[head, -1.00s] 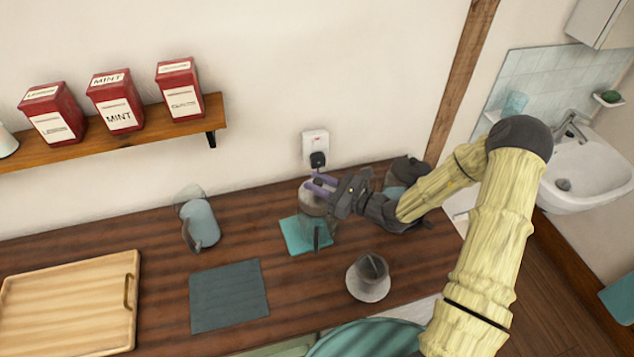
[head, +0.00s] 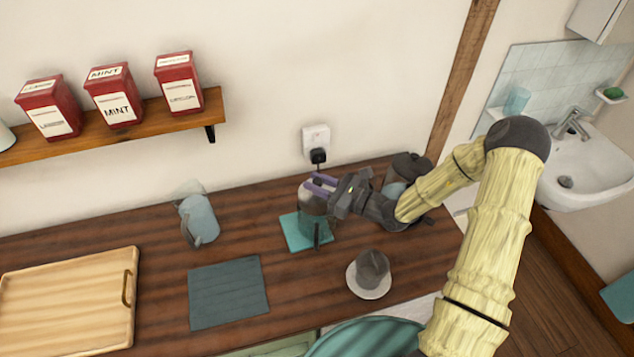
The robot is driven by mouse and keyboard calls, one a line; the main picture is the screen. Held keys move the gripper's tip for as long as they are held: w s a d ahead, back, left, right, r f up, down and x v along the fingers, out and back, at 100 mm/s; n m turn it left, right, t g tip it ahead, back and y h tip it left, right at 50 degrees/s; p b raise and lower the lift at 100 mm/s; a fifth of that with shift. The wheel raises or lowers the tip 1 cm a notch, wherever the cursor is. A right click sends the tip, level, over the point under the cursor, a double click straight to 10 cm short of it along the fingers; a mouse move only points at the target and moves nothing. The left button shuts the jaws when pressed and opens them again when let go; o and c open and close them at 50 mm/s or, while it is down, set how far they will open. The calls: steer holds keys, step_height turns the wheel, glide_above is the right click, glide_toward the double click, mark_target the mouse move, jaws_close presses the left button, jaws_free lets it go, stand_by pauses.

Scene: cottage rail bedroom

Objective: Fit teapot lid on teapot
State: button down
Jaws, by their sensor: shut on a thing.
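The teapot (head: 312,225) looks like a see-through grey pot with a dark handle towards me. It stands on a teal square mat (head: 293,232) at the back middle of the counter. My gripper (head: 319,184), with purple fingertips, reaches in from the right over the top of the teapot. It is shut on the small dark knob of the teapot lid (head: 319,181). The rest of the lid is hard to make out behind the fingers. I cannot tell whether the lid touches the teapot's rim.
A grey cup on a white saucer (head: 356,286) stands in front. A dark kettle-like pot (head: 410,165) is behind my gripper. A blue jug (head: 199,219), a slate cloth (head: 228,293) and a wooden tray (head: 60,310) are to the left. A plugged socket (head: 316,140) is behind the teapot.

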steer(key=shift+f+b, duration=0.3)
steer(key=shift+f, duration=0.25)
steer(key=shift+f, duration=0.2)
stand_by(0.5)
steer(key=c, duration=1.1)
jaws_free()
steer(key=shift+d, duration=0.1)
steer(key=b+v, duration=0.4)
steer(key=v, duration=1.3)
steer(key=shift+s+d, duration=0.1)
